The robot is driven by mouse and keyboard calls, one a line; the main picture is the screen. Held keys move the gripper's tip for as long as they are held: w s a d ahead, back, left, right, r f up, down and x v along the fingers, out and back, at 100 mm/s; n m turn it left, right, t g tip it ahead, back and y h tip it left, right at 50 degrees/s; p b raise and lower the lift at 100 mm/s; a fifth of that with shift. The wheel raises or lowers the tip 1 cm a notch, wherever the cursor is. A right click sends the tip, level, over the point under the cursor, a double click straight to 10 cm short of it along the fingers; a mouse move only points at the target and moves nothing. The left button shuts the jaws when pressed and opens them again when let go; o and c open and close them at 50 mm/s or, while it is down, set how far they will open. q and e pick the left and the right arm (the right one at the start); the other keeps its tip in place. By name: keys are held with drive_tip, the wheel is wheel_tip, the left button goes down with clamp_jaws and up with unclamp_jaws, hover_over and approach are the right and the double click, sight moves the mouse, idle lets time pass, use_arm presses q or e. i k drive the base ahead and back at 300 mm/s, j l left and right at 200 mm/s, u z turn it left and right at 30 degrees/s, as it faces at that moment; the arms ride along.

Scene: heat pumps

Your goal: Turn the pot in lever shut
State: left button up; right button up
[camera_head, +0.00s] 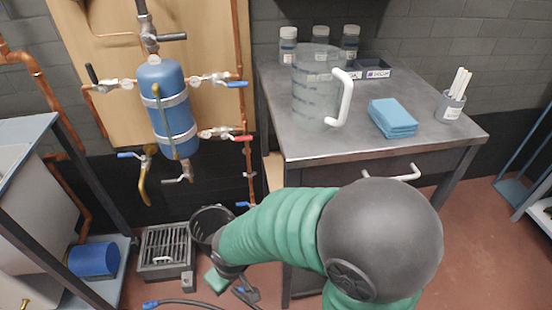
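The blue pot (170,118) is an upright cylinder on the wooden board, with valves around it. On its right, an upper valve has a blue lever (236,85) and a lower valve has a red lever (243,138). Both levers lie roughly along their horizontal pipes. A dark lever (92,74) at its left tilts upward, and another (173,37) lies sideways above it. I cannot read which lever is the pot in lever. My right gripper (231,287) is low in front of the bench, below and apart from the valves; its opening is unclear. My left gripper is out of view.
A metal bench (335,148) at right holds a clear jug (316,90), blue cloths (393,117) and jars. A black bucket (208,228) and a floor drain (165,250) lie below the pot. Copper pipe (239,40) runs beside the bench.

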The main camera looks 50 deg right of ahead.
sight(237, 138)
drive_tip(key=k+z, duration=0.2)
drive_tip(key=z, duration=1.8)
